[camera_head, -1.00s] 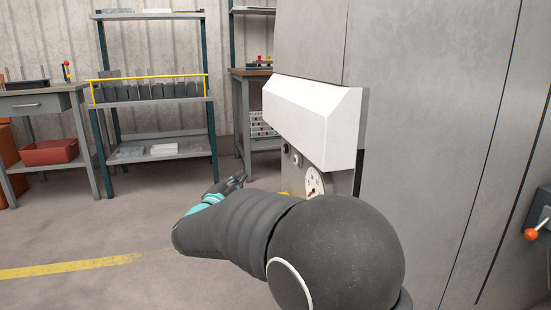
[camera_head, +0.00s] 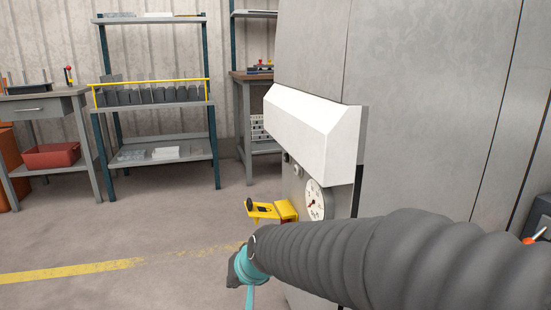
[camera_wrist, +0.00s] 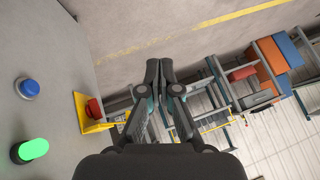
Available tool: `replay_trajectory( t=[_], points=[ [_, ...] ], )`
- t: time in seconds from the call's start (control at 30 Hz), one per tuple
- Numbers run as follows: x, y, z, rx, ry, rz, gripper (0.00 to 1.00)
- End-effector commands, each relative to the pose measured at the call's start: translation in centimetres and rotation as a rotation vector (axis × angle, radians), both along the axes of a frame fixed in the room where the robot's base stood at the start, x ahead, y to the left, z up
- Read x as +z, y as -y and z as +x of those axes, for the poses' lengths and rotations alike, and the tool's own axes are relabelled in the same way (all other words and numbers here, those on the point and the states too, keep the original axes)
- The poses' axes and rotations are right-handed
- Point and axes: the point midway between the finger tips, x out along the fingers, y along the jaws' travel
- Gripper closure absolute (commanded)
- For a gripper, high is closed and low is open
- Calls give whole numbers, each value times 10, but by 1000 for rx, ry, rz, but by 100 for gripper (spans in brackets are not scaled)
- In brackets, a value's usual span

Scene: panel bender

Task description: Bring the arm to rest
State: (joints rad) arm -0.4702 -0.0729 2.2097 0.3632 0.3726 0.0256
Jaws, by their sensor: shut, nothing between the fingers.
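My arm reaches from the right edge across the lower part of the head view, in front of the grey machine cabinet (camera_head: 420,110). In the wrist view my gripper (camera_wrist: 159,68) has its two fingertips together, with nothing between them. It points toward open floor and is clear of the machine face at the left. In the head view the fingers cannot be made out; only the dark and teal wrist end shows, low and left of the machine.
A yellow bracket (camera_head: 272,210) juts from the machine beside a round dial (camera_head: 315,200). The wrist view shows a blue button (camera_wrist: 28,88), a lit green button (camera_wrist: 32,150) and a red button (camera_wrist: 93,108) on the yellow bracket. A shelf rack (camera_head: 160,105) stands behind open floor.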

Motion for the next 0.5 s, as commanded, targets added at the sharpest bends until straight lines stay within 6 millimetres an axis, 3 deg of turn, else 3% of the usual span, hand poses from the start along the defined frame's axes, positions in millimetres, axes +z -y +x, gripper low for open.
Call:
replay_trajectory(
  t=[0.03,0.1,0.3,0.5],
  points=[
    [10,25,-21,19,-35,-46,100],
    [14,55,-48,42,-88,-112,100],
    [30,139,-120,42,-194,-270,100],
    [58,202,-168,-43,-191,-351,100]
  ],
)
